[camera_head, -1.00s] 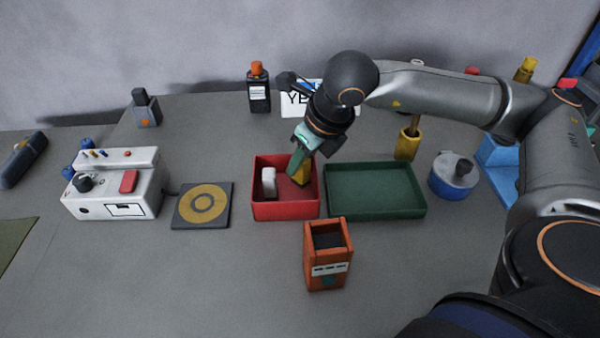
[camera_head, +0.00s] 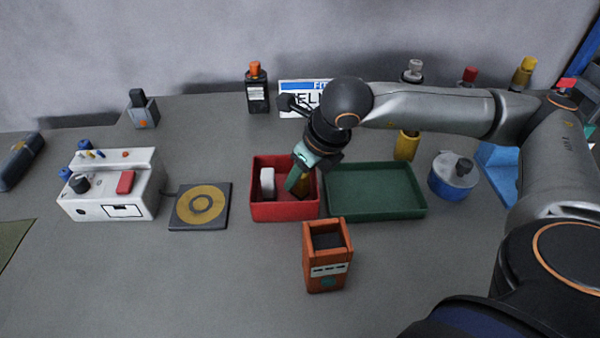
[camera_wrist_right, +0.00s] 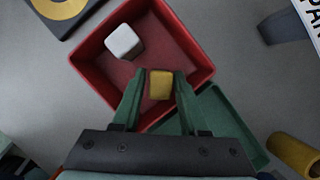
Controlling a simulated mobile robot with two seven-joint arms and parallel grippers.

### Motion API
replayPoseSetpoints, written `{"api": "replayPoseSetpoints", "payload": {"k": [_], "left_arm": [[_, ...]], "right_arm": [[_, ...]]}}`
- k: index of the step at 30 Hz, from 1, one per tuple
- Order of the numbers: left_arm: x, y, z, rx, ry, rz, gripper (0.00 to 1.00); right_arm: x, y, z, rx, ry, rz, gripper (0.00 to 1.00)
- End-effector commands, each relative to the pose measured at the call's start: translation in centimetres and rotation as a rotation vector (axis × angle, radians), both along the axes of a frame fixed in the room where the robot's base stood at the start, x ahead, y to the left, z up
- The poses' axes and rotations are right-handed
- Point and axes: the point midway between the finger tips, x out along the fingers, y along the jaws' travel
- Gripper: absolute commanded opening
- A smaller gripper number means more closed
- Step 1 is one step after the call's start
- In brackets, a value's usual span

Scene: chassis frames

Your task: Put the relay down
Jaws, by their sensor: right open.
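A yellow block (camera_wrist_right: 161,85), apparently the relay, is in the red bin (camera_wrist_right: 188,43), between the green fingertips of my right gripper (camera_wrist_right: 160,76). The fingers stand open on either side of it. In the head view, the right gripper (camera_head: 298,180) reaches down into the red bin (camera_head: 284,213) and partly hides the yellow block (camera_head: 306,184). A white block (camera_head: 268,183) stands in the same bin, left of the yellow one; it also shows in the wrist view (camera_wrist_right: 123,42). My left gripper is out of view.
An empty green tray (camera_head: 375,190) adjoins the bin on the right. An orange box (camera_head: 327,262) stands in front.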

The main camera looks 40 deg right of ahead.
Motion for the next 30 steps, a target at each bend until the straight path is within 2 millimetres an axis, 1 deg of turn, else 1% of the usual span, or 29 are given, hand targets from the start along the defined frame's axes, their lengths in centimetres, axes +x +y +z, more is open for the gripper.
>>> {"api": "replayPoseSetpoints", "payload": {"k": [4,5,8,15,19,24,30], "left_arm": [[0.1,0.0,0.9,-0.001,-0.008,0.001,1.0],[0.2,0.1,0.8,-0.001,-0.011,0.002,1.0],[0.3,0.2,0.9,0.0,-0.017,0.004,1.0],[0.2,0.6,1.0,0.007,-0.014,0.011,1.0],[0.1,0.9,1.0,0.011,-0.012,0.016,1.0],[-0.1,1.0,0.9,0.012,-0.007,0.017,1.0],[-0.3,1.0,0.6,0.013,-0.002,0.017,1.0]], "right_arm": [[0.0,0.0,0.7,0.0,-0.001,0.0,0.43],[-0.1,0.0,0.9,0.0,-0.002,0.0,0.43],[-0.7,-0.2,2.5,0.001,-0.005,0.0,0.43],[-2.7,-0.7,7.6,0.001,-0.006,0.0,0.43],[-3.6,-0.9,9.7,0.0,-0.005,0.001,0.43],[-4.3,-1.0,11.1,0.0,-0.002,0.001,0.43],[-4.5,-1.0,11.5,0.0,0.0,0.001,0.43]]}}
